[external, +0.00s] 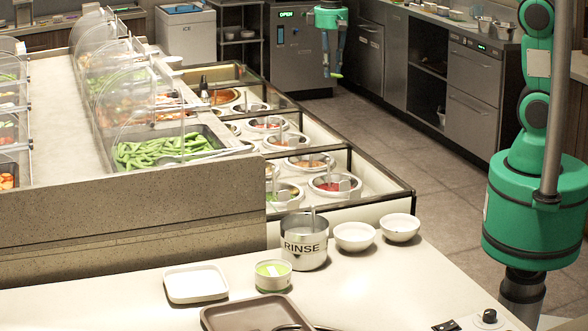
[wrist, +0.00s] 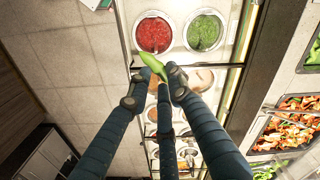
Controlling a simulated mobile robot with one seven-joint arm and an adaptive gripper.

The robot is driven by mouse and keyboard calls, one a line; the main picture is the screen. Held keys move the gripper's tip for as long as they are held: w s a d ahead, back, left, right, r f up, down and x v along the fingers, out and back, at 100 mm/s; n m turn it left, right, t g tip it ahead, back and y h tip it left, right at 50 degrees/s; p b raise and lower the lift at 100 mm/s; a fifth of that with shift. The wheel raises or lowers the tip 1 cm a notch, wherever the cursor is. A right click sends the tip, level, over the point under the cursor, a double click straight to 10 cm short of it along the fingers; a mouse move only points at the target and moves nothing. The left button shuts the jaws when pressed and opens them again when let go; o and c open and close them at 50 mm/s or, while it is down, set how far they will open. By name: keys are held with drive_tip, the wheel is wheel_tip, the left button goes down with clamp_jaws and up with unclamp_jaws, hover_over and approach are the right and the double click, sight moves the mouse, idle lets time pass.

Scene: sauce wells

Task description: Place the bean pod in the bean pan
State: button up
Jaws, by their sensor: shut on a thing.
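A single green bean pod (wrist: 153,66) is held at the fingertips of my gripper (wrist: 157,82), one end sticking out past them. In the external view my gripper (external: 332,70) hangs fingers down in the air, beyond the sauce wells and toward the cabinets. The bean pod (external: 337,75) shows there as a small green bit at its tips. The bean pan (external: 217,134) is a metal pan heaped with green pods, on the serving counter at left, well apart from my gripper. Whether the pan shows in the wrist view I cannot tell.
A glass-framed case with round sauce wells (external: 331,184) lies to the right of the bean pan. Clear curved guards (external: 115,70) rise at the pan's back left. A RINSE pot (external: 304,241) and white bowls (external: 354,236) stand on the front counter.

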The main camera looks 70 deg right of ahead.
drive_tip(key=w+a+m+p, duration=0.4)
drive_tip(key=w+a+m, duration=0.25)
drive_tip(key=a, duration=0.35)
drive_tip(key=w+a+r+m+p, duration=0.1)
drive_tip(key=w+a+m+p, duration=0.3)
drive_tip(key=w+a+m, duration=0.45)
drive_tip(key=w+a+m+p, duration=0.3)
drive_tip(key=a+m, duration=0.2)
drive_tip(key=a, duration=0.6)
drive_tip(key=w+a+f+m+p, duration=0.15)
drive_tip(key=a+m+p, duration=0.35)
drive_tip(key=a, duration=0.6)
drive_tip(key=shift+m, duration=0.4)
drive_tip(key=f, duration=0.1)
drive_tip(key=f+b, duration=0.1)
drive_tip(key=f, duration=0.3)
drive_tip(key=shift+d+b, duration=0.3)
drive_tip(key=shift+f+b, duration=0.55)
drive_tip(key=shift+f, duration=0.75)
drive_tip(key=shift+f+b, duration=1)
drive_tip(key=shift+f, duration=1.65)
